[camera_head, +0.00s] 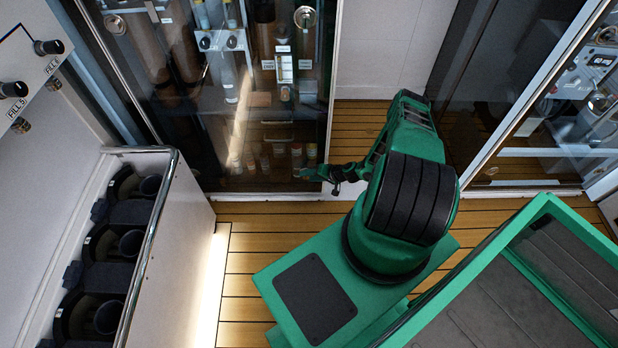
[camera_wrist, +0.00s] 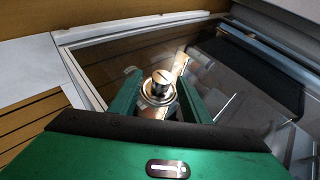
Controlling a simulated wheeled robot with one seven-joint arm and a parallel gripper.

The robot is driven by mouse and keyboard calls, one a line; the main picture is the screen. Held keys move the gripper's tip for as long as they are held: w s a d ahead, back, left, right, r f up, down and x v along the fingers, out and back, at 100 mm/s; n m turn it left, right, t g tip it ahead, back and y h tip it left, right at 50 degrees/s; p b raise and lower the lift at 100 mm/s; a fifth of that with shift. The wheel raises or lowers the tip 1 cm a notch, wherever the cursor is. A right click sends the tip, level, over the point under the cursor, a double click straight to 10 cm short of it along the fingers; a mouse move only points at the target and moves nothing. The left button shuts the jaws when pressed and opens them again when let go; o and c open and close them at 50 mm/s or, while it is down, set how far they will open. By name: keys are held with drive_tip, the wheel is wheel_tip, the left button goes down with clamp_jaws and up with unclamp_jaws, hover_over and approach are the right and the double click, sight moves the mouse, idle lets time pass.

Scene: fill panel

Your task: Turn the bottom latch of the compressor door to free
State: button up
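The compressor door (camera_head: 225,178) is a dark glass panel left of my arm in the head view. Its glass also fills the upper middle of the wrist view (camera_wrist: 130,60). The bottom latch (camera_wrist: 160,84) is a round metal knob on a ring-shaped base, near the door's corner. My gripper (camera_wrist: 158,92) is open, with one green finger on each side of the latch. I cannot tell whether a finger touches it. In the head view my gripper (camera_head: 326,174) is at the door's lower right corner, and the latch there cannot be made out.
Two round metal latches, left (camera_head: 115,24) and right (camera_head: 305,17), show higher on the glass. A white bench (camera_head: 160,240) with dark cup-shaped holders stands at left. Another glass door (camera_head: 520,110) is at right. Wooden floor (camera_head: 240,270) lies between.

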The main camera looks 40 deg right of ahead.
drive_tip(key=v, duration=1)
drive_tip(key=shift+s+r, duration=0.2)
drive_tip(key=shift+s, duration=0.05)
drive_tip(key=shift+d, duration=0.15)
wheel_tip(320, 180, up, 43)
drive_tip(key=s+d+n+g+h, duration=0.25)
drive_tip(key=n+g, duration=0.25)
drive_tip(key=g, duration=0.3)
drive_tip(key=s+a+r+m+h, duration=0.1)
drive_tip(key=s+a+r, duration=0.2)
drive_tip(key=s+r, duration=0.35)
drive_tip(key=s+a+r+h, duration=0.1)
drive_tip(key=s+a+r, duration=0.3)
drive_tip(key=r, duration=0.5)
drive_tip(key=s+a+r+m, duration=0.1)
drive_tip(key=s+a+r, duration=0.2)
drive_tip(key=s, duration=0.5)
drive_tip(key=s+a+r+m+g, duration=0.1)
drive_tip(key=s+a+r, duration=0.2)
drive_tip(key=s, duration=0.4)
drive_tip(key=shift+s+a+r, duration=0.2)
drive_tip(key=shift+s+r, duration=0.2)
